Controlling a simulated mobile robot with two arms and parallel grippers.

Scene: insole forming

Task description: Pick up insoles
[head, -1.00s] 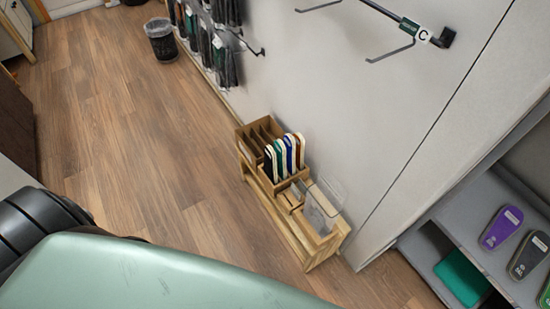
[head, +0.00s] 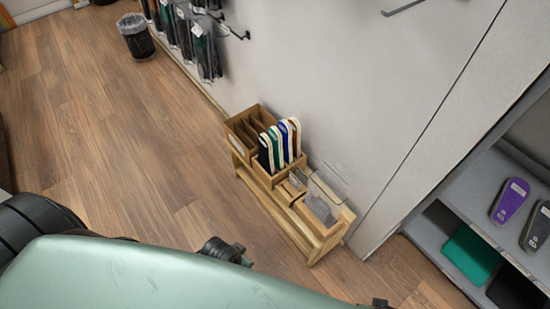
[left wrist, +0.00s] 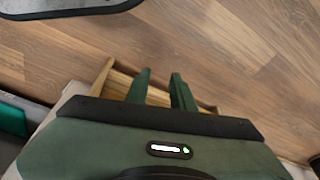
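Several upright insoles (head: 278,146) with dark, green, blue and red faces and pale edges stand in a wooden rack (head: 312,246) on the floor against the wall. A purple insole (head: 510,200) and a dark grey one (head: 537,230) with white labels lie on the shelf at right. My left gripper (left wrist: 160,82) shows in the left wrist view with its two green fingers apart and nothing visible between them. A wooden edge (left wrist: 103,74) shows behind the fingers. Neither gripper can be made out in the head view.
A teal block (head: 473,255) and a black one (head: 515,290) lie on the lower shelf at right. Packaged items (head: 203,48) hang on the wall. A waste bin (head: 136,36) stands at the back left. The wooden floor (head: 110,140) at left is clear.

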